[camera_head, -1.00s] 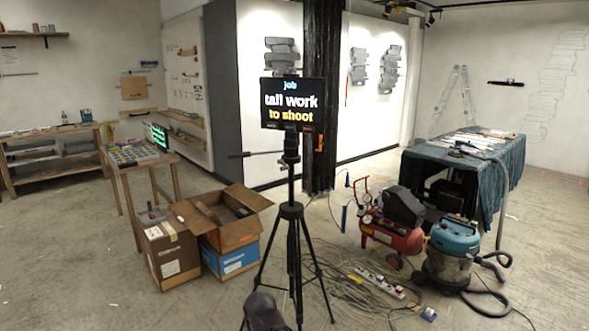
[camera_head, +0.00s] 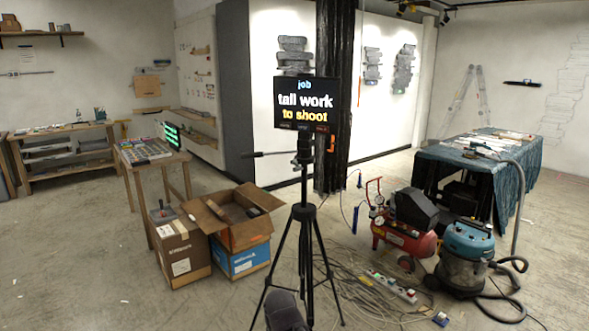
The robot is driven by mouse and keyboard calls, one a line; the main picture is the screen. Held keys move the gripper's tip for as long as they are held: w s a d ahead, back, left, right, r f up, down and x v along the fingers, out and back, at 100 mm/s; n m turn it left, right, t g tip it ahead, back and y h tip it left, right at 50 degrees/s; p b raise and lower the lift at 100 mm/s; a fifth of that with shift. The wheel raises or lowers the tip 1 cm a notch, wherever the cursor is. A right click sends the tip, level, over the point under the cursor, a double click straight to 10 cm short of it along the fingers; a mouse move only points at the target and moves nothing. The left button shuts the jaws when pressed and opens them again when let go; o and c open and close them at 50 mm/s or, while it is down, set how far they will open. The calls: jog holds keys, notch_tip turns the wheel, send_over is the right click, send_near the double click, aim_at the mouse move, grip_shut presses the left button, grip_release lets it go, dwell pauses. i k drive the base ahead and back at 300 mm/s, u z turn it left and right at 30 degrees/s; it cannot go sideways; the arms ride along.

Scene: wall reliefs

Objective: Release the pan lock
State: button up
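A black tripod (camera_head: 306,212) stands upright in the middle of the head view with its legs spread on the floor. It carries a dark screen (camera_head: 305,104) reading "job", "tall work" and "to shoot". A thin dark handle (camera_head: 268,154) sticks out to the left of the tripod head (camera_head: 304,150), just below the screen. The pan lock cannot be told apart from the other small parts of the head at this size. My gripper is not recognisable in view. A dark rounded shape (camera_head: 285,310) shows at the bottom edge before the tripod; I cannot tell what it is.
A red compressor (camera_head: 405,240), a blue-topped vacuum (camera_head: 466,256) and tangled cables with a power strip (camera_head: 392,286) lie to the right. A draped table (camera_head: 436,169) stands behind them. Floor at front left is clear.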

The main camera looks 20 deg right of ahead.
aim_at(297, 168)
jog(key=u, duration=0.05)
jog(key=i, duration=0.95)
jog(key=z, duration=0.05)
